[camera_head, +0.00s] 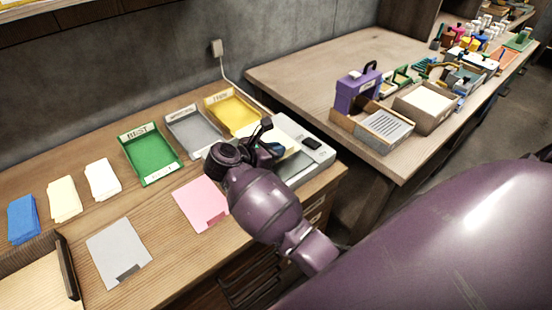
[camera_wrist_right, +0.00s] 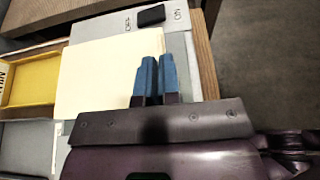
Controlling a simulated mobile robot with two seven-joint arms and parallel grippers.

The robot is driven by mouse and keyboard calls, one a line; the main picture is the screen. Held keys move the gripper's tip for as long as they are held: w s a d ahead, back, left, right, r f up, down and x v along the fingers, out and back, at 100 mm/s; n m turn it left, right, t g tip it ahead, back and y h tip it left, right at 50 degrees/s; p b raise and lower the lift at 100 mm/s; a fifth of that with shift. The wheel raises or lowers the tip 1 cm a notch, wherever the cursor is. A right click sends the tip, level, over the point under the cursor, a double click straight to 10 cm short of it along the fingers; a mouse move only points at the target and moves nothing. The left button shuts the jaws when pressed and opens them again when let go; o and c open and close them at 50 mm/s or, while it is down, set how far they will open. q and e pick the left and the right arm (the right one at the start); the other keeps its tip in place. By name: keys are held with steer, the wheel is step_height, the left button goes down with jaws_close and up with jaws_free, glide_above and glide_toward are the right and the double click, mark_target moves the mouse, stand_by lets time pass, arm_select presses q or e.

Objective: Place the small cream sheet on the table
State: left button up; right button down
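The small cream sheet (camera_wrist_right: 105,80) lies over the grey-and-white device in the right wrist view, face towards the camera. In the head view only a small cream part (camera_head: 287,153) shows beside my gripper. My right gripper (camera_wrist_right: 157,62) has its two blue fingertips close together in front of the sheet, with a narrow gap between them. I cannot tell whether they pinch the sheet or only hover over it. In the head view the right gripper (camera_head: 272,148) is at the device, partly hidden by its own wrist. My left gripper is not in view.
The wooden table (camera_head: 165,255) holds a pink sheet (camera_head: 200,203), a grey sheet (camera_head: 118,252), blue, cream (camera_head: 64,199) and white stacks, and green (camera_head: 150,153), grey and yellow trays. The device (camera_head: 312,160) stands near the right edge. Bare wood lies between the pink and grey sheets.

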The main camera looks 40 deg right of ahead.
steer(key=shift+f, duration=1.6)
